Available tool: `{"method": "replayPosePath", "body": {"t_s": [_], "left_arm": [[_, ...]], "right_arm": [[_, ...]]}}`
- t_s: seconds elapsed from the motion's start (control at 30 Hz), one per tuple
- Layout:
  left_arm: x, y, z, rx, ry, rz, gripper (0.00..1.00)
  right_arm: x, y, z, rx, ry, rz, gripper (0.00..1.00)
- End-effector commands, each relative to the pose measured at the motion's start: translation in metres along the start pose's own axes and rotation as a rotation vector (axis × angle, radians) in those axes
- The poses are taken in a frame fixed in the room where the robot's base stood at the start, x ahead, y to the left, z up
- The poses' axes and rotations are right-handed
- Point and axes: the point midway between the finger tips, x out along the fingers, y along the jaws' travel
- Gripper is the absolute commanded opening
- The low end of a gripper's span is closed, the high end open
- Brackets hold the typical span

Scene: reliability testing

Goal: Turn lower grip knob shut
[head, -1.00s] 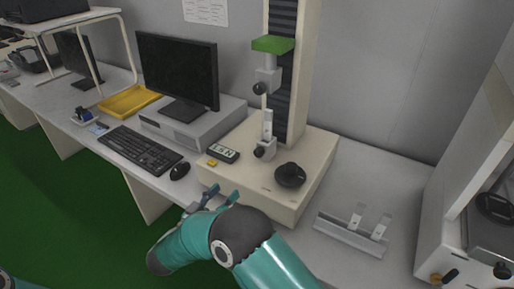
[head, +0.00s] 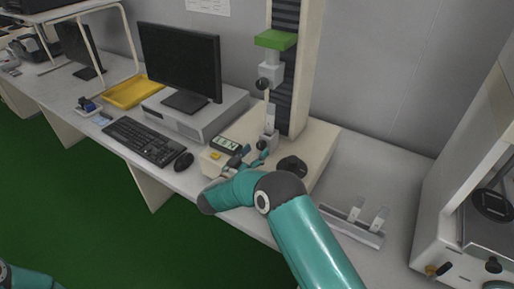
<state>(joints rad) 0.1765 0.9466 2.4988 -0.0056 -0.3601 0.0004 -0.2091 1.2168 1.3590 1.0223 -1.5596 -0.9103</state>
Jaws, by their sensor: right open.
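The testing machine (head: 325,135) has an upper grip (head: 270,72) under a green block (head: 276,40) and a lower grip (head: 270,140) on its base. A light, flat specimen (head: 270,116) stands upright at the lower grip. The dark lower grip knob (head: 262,145) is on the left side of that grip, partly hidden by my fingers. My right gripper (head: 256,156) is open, just in front of and below the knob. I cannot tell whether a finger touches it. The upper grip has a similar dark knob (head: 262,84). My left gripper is out of view.
A black round dial (head: 291,166) sits on the base, right of my right gripper. A small display (head: 225,144) and a yellow button (head: 215,156) are to its left. A rack (head: 348,232) with specimens lies right. The mouse (head: 184,161) and keyboard (head: 145,141) lie left.

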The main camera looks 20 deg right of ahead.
Motion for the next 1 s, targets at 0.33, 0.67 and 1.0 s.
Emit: {"method": "replayPosePath", "body": {"t_s": [0.33,0.67,1.0], "left_arm": [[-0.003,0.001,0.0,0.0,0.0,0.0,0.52],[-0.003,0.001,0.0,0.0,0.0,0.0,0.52],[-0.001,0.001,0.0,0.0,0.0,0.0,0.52]], "right_arm": [[0.016,0.0,0.0,-0.001,0.001,0.0,0.6],[0.016,0.0,0.0,-0.001,0.001,0.0,0.28],[0.015,0.0,0.0,0.005,0.001,-0.002,0.0]]}}
